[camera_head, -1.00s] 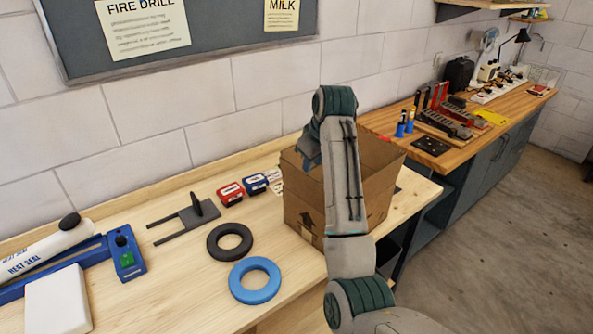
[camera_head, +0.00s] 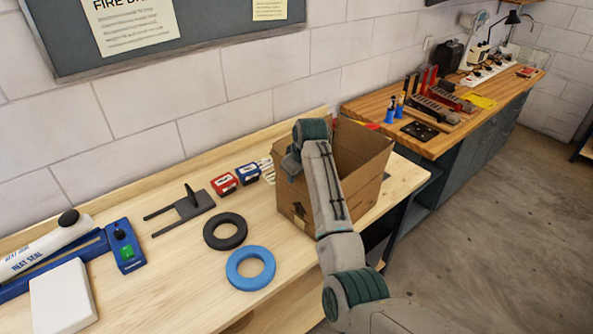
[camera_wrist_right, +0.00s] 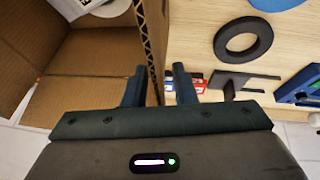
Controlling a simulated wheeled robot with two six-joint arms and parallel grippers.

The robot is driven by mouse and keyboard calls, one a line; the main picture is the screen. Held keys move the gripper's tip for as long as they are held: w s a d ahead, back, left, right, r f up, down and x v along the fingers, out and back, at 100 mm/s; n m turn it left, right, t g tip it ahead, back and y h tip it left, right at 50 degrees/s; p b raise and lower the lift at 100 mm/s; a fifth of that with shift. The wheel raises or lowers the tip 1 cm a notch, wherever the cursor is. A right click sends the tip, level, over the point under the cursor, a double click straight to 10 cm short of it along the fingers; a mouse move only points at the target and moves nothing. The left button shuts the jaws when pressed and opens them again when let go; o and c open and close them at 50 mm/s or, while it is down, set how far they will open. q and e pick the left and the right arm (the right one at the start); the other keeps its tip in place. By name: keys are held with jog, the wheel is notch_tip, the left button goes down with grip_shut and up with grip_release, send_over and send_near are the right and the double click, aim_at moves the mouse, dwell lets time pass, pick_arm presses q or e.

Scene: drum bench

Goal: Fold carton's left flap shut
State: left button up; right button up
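The open brown carton (camera_head: 364,152) stands on the wooden bench, partly hidden behind my right arm. It also shows at the left of the right wrist view (camera_wrist_right: 85,55), with its inside visible. An upright cardboard panel (camera_wrist_right: 151,45) on its left side shows its corrugated edge. I cannot tell whether this is the left flap or the wall below it. My right gripper (camera_wrist_right: 158,85) is open, one finger on each side of that panel; contact is unclear. In the head view my right gripper is mostly hidden at the carton's left side. My left gripper is not in view.
Left of the carton lie a blue ring (camera_head: 251,281), a black ring (camera_head: 240,231), a dark forked fixture (camera_head: 190,207) and small red (camera_head: 224,184) and blue (camera_head: 248,174) boxes. A heat sealer (camera_head: 125,247) is farther left. Another bench (camera_head: 440,148) stands right.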

jog(key=shift+c, duration=0.5)
grip_shut()
dwell(0.8)
